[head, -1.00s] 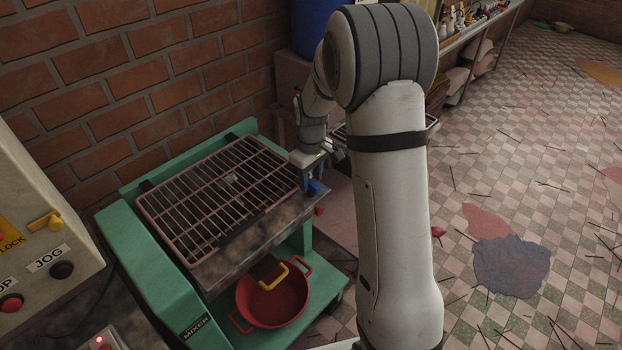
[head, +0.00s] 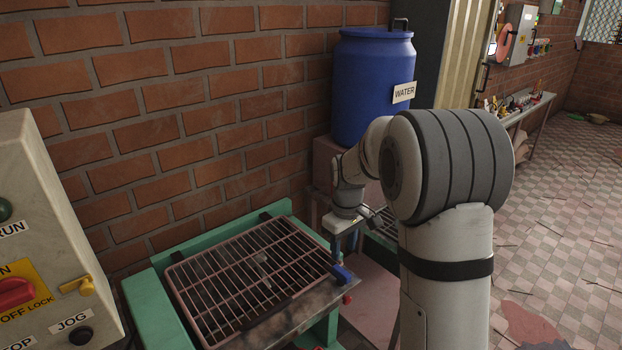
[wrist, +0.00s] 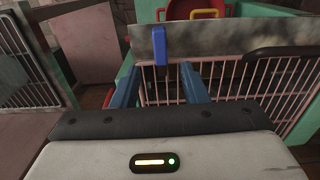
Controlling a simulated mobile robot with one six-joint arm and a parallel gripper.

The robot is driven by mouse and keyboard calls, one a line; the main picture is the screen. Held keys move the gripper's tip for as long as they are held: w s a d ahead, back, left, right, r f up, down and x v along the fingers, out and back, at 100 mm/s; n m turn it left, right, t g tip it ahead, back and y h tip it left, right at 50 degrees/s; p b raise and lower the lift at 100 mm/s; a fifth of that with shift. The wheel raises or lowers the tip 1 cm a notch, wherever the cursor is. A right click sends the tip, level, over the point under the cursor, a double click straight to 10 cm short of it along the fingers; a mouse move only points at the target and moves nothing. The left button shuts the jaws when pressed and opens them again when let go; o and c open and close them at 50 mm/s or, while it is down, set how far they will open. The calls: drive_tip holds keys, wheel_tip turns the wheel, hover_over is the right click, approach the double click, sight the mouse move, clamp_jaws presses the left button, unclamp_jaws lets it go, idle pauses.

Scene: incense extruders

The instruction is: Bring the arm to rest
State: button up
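My gripper (wrist: 160,72) shows in the wrist view with two blue fingers spread apart and nothing between them. In the head view my wrist is beside the right side of the green mixer (head: 172,312), and the fingers are hard to make out. A blue handle-like part (wrist: 158,46) sits on the mixer's metal edge, beyond the fingertips in the wrist view. It also shows in the head view (head: 342,273), below my wrist. The mixer's pinkish grille (head: 248,283) lies closed over its top.
A blue water barrel (head: 372,88) stands behind my arm against the brick wall (head: 200,130). A control panel (head: 45,240) is at the left. A red pan (wrist: 212,10) shows at the wrist view's top. Tiled floor (head: 560,220) lies open at the right.

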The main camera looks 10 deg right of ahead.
drive_tip(key=s+r+m+t, duration=0.1)
drive_tip(key=s+r+m, duration=0.2)
drive_tip(key=s, duration=1)
drive_tip(key=s+r+m+t, duration=0.1)
drive_tip(key=s+r+m, duration=0.2)
drive_tip(key=s, duration=0.9)
drive_tip(key=shift+s+r+m+t, duration=0.4)
drive_tip(key=shift+r, duration=0.55)
drive_tip(key=shift+d, duration=0.1)
